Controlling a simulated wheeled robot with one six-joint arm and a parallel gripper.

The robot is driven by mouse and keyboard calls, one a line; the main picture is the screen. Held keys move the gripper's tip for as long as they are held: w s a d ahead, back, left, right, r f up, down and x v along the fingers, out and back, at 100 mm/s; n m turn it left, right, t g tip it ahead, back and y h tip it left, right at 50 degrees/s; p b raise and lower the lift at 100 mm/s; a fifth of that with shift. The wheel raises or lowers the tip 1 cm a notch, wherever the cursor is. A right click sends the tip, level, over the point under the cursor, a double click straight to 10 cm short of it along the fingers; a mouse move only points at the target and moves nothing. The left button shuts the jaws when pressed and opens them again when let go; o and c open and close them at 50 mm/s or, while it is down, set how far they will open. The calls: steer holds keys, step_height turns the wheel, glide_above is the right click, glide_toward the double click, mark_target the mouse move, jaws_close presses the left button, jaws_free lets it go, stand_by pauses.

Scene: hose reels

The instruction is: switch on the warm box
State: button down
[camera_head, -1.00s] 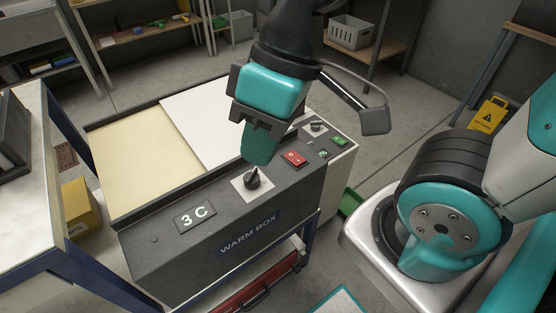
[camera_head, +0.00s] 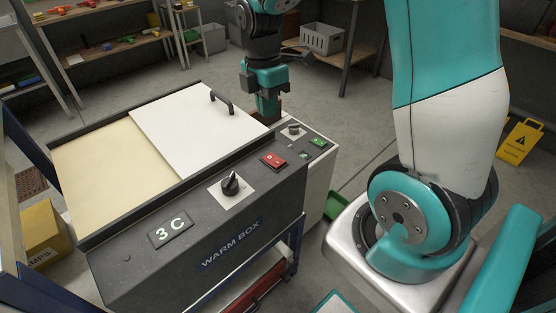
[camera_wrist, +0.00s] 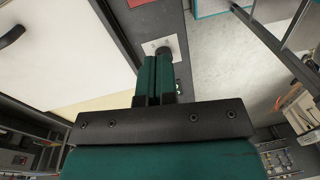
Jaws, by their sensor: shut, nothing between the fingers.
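The warm box (camera_head: 215,240) is a dark grey cabinet with a sloping front panel. Its lit display (camera_head: 170,230) reads "3 C". A black knob (camera_head: 230,184) stands on a white plate. A red rocker switch (camera_head: 273,160) is farther right, and its position is too small to read. My gripper (camera_head: 268,115) points down near the box's back right corner in the head view, apart from the red switch. In the wrist view its fingers (camera_wrist: 157,78) are together and empty, below a dark knob (camera_wrist: 164,52) on a white plate; contact cannot be told.
A white lid (camera_head: 190,130) with a black handle (camera_head: 222,102) covers part of the cream box top. A small knob (camera_head: 293,129) and a green button (camera_head: 318,142) sit at the panel's right end. A yellow box (camera_head: 42,235) is at left.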

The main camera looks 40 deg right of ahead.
mark_target(279, 163)
steer(key=shift+w+d+f+n, duration=0.15)
steer(key=shift+d+f+n, duration=0.15)
steer(key=shift+d, duration=0.25)
steer(key=shift+w+d+f+n, duration=0.15)
steer(key=shift+d+f+n, duration=0.05)
steer(key=shift+d+f, duration=0.25)
steer(key=f, duration=0.4)
steer(key=s+f, duration=0.1)
steer(key=f, duration=0.8)
steer(key=shift+s+f, duration=0.35)
steer(key=shift+f, duration=0.05)
steer(key=shift+b, duration=0.3)
